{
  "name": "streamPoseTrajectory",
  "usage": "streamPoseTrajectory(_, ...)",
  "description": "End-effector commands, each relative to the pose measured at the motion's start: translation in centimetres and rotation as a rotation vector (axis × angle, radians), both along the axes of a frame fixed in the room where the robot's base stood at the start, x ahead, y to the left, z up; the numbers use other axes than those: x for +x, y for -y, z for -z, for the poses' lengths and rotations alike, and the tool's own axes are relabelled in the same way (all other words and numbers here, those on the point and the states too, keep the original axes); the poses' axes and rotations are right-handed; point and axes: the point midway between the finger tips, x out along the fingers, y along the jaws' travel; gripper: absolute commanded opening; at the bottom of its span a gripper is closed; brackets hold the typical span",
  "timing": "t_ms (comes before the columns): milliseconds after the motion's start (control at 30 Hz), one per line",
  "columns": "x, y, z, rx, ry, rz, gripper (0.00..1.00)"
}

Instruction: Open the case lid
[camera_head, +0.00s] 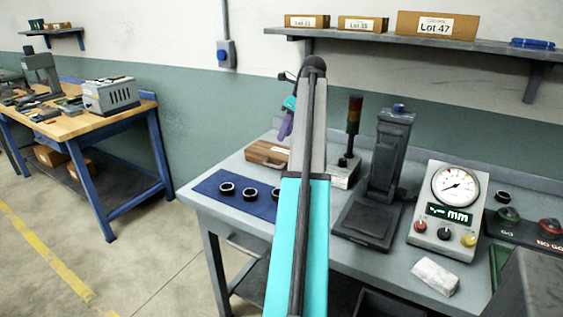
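A brown wooden case (267,152) with a handle on its front lies on the grey bench (222,176), left of my arm. Its lid appears shut. My arm hides part of the case's right side. My gripper (285,128), with purple and teal parts, shows small beyond the left edge of my arm, above the case in the picture. Its fingertips are too small and partly hidden to tell whether they are open or shut. I cannot tell whether it touches the case.
Dark rings (227,188) lie on a blue mat (207,186) in front of the case. A signal tower (354,115), a dark press (385,165) and a dial gauge box (450,205) stand to the right. A shelf (430,43) with boxes hangs above.

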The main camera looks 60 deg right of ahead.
Motion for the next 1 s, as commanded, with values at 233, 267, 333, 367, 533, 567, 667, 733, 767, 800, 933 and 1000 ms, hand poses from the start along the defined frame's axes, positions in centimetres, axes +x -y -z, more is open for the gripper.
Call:
streamPoseTrajectory(233,-0.5,0.4,0.0,0.000,0.000,0.006,0.28)
streamPoseTrajectory(267,-0.5,0.4,0.0,0.000,0.000,0.008,0.28)
streamPoseTrajectory(333,-0.5,0.5,0.2,0.000,0.000,0.009,0.28)
streamPoseTrajectory(367,-0.5,0.5,0.2,0.000,0.000,0.009,0.28)
streamPoseTrajectory(533,-0.3,0.6,1.2,0.001,0.000,0.010,0.28)
streamPoseTrajectory(567,-0.2,0.6,1.4,0.001,0.000,0.010,0.28)
streamPoseTrajectory(667,0.2,0.5,2.4,0.002,-0.001,0.010,0.28)
streamPoseTrajectory(733,0.6,0.5,3.3,0.002,-0.001,0.010,0.28)
streamPoseTrajectory(767,0.8,0.5,3.7,0.001,0.000,0.010,0.28)
streamPoseTrajectory(800,1.0,0.5,4.2,0.002,-0.001,0.010,0.28)
streamPoseTrajectory(933,1.7,0.5,6.0,0.002,-0.001,0.010,0.28)
streamPoseTrajectory(1000,2.0,0.5,6.9,0.002,-0.001,0.010,0.28)
